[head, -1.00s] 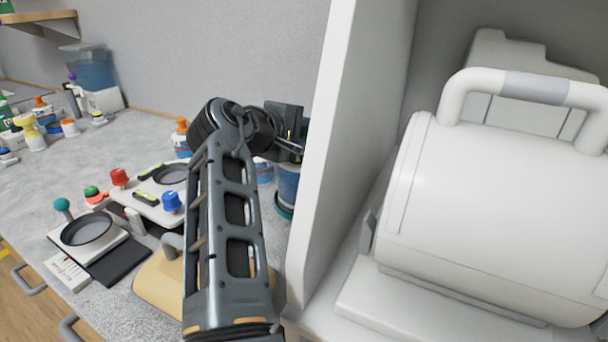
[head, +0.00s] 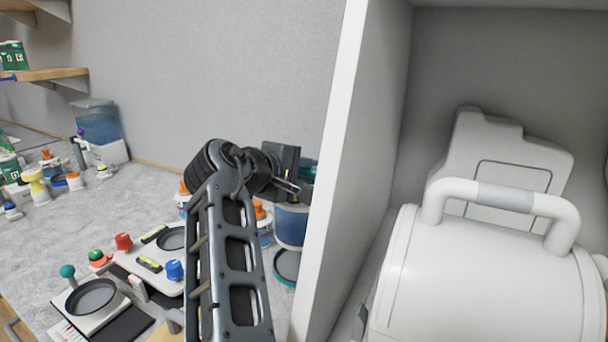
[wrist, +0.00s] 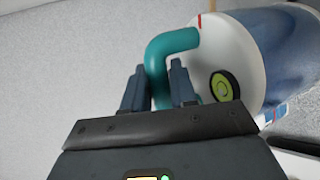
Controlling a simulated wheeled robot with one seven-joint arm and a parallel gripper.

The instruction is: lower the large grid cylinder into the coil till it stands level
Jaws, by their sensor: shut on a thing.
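The large cylinder has a white end cap, a blue see-through body and a teal bent handle; it shows in the wrist view (wrist: 285,50). A round yellow-green level (wrist: 225,87) sits on its cap. My gripper (wrist: 160,75) is shut on the teal handle. In the head view, the blue cylinder (head: 291,224) hangs below my gripper (head: 292,185), beside the white cabinet wall, partly hidden by my arm. A large white drum with a top handle (head: 480,285) stands in the bay to the right. I cannot make out the coil's opening.
A white upright wall (head: 335,200) stands between the cylinder and the drum. A teal-rimmed grey disc (head: 286,266) lies below the cylinder. The counter (head: 135,190) holds a white plate with knobs (head: 150,265), a round black-rimmed dish (head: 92,297) and several bottles.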

